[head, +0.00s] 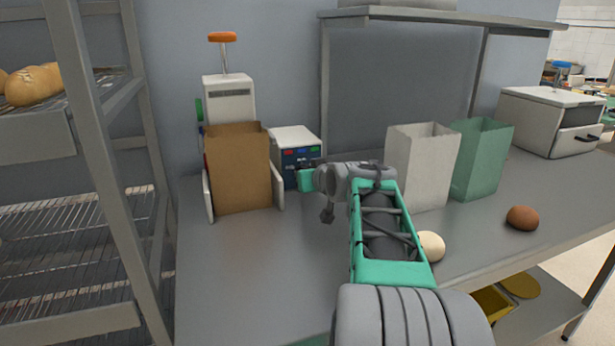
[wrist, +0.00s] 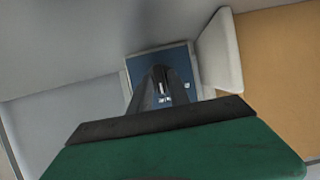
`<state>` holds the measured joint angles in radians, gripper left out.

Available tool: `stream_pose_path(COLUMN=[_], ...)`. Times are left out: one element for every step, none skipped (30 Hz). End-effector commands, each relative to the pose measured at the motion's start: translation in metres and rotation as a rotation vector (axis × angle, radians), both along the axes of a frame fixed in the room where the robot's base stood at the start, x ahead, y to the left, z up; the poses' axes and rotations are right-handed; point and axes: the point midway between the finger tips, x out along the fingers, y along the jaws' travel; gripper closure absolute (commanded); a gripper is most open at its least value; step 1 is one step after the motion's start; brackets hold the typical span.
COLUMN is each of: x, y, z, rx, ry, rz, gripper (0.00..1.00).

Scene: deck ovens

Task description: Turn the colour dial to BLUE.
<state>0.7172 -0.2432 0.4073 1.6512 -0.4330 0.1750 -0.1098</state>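A small white box with a dark blue front panel (head: 301,154) stands on the counter against the wall. Red, green and blue marks run along the top of the panel. My gripper (head: 306,178) is right at the lower part of this panel and covers it. The colour dial itself cannot be made out, nor which mark it points to. In the wrist view the blue panel (wrist: 178,62) shows beyond my gripper (wrist: 157,76). Its dark fingers appear as one narrow wedge over the panel, with small white marks beside them. Whether they touch or hold anything is hidden.
A brown bag (head: 240,170) in a white-sided holder stands close left of the box. A white bag (head: 422,165) and a green bag (head: 482,158) stand right of my arm. A pale ball (head: 431,246) and brown ball (head: 522,218) lie on the counter (head: 260,290). A rack (head: 75,130) is left.

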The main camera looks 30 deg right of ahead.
Motion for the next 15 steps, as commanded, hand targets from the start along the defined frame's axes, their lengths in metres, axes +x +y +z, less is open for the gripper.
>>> stream_pose_path(x=[0.000, 0.000, 0.000, 0.000, 0.000, 0.000, 0.000, 0.000, 0.000, 0.000, 0.000, -0.002, -0.004, -0.008, -0.013], y=[0.000, 0.000, 0.000, 0.000, 0.000, 0.000, 0.000, 0.000, 0.000, 0.000, 0.000, 0.000, 0.000, 0.001, 0.002], z=[0.000, 0.001, 0.001, 0.001, 0.001, 0.001, 0.001, 0.001, 0.001, 0.001, 0.002, 0.003, 0.004, 0.006, 0.009], rx=[0.000, 0.000, 0.000, -0.001, -0.001, -0.001, -0.001, -0.001, -0.001, -0.001, -0.001, -0.001, -0.001, -0.002, -0.004], ry=[-0.001, -0.001, -0.001, -0.002, -0.002, -0.002, -0.002, -0.002, -0.002, -0.002, -0.003, -0.003, -0.004, -0.005, -0.005], rz=[0.000, 0.000, 0.000, 0.000, 0.000, 0.000, 0.000, 0.000, 0.000, -0.001, -0.001, -0.001, -0.001, -0.002, -0.002], gripper=[0.73, 0.70, 0.67, 0.65, 0.65, 0.65, 0.65, 0.65, 0.65, 0.65, 0.65, 0.65, 0.65, 0.65, 0.65])
